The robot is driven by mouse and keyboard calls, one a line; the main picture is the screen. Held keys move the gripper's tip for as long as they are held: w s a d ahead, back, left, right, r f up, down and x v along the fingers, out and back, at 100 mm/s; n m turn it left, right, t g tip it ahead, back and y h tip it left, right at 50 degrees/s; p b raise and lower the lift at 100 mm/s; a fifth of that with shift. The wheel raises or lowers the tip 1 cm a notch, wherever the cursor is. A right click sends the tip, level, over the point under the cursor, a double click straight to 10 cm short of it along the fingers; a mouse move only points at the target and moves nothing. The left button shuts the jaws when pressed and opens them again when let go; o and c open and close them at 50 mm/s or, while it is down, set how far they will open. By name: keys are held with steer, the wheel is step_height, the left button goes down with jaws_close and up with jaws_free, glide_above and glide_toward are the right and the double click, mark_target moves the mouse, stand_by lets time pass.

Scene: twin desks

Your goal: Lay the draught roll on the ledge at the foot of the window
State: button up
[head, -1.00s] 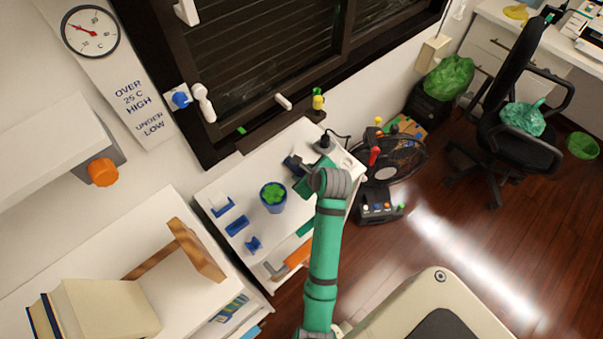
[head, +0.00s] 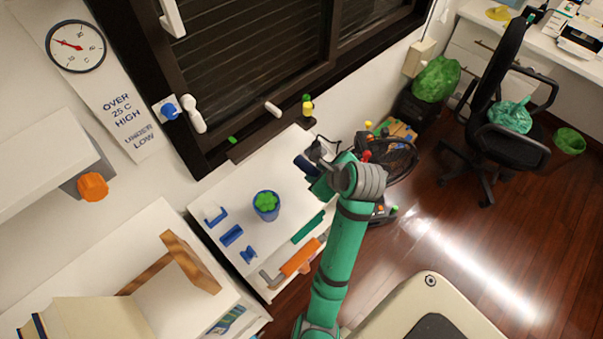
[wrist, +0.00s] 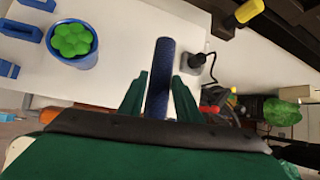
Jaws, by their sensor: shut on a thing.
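The draught roll (wrist: 160,72) is a dark blue, fabric-like cylinder. My gripper (wrist: 160,98) is shut on it, with one green finger on each side, and the roll's far end points away from the wrist. In the head view the roll (head: 303,165) shows as a small dark blue piece over the white desk's right end, and my arm partly hides the gripper (head: 322,182). The dark window ledge (head: 262,138) runs along the foot of the window, beyond the desk's back edge and apart from the roll.
A blue pot with a green plant (head: 266,205) and several blue pieces stand on the white desk (head: 290,190). A yellow-topped item (head: 307,107) stands at the ledge's right end, and a small green piece (head: 232,140) lies near its left. A black fan (head: 400,160) stands right of the desk.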

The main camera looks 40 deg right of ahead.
steer(key=s+d+r, duration=0.2)
steer(key=s+r, duration=0.1)
steer(key=s, duration=0.3)
steer(key=shift+s+d, duration=0.15)
